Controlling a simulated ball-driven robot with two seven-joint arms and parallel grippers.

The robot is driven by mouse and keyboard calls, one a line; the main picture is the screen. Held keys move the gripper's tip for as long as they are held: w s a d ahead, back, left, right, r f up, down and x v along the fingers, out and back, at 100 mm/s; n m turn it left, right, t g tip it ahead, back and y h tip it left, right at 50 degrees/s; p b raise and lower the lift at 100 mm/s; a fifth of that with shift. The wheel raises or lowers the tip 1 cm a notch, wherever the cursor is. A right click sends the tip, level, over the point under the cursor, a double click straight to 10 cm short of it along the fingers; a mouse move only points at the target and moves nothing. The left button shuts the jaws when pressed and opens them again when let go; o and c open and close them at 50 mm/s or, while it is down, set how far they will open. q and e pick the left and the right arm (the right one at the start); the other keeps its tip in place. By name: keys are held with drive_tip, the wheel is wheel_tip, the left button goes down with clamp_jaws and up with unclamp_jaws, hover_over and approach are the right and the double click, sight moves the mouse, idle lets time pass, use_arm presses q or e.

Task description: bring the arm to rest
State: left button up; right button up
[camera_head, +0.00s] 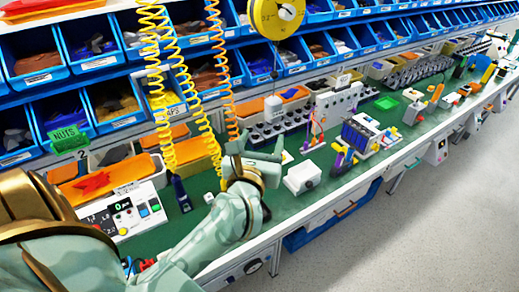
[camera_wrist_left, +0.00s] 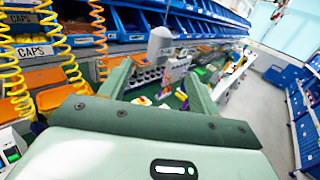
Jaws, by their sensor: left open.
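My left arm reaches in from the lower left of the head view. The gripper is apart from the box. In the left wrist view the two fingers (camera_wrist_left: 157,78) stand wide apart with nothing held between them. I cannot make out the knob's setting. My right gripper is in neither view.
A panel with buttons and a display (camera_head: 125,212) stands at the left. Coiled yellow hoses (camera_head: 180,85) hang near the arm. Blue bins (camera_head: 100,62) line the back. Various devices (camera_head: 360,135) stand to the right. The aisle floor (camera_head: 420,220) is clear.

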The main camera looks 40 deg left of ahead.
use_arm(q)
drive_tip(key=shift+v, duration=0.95)
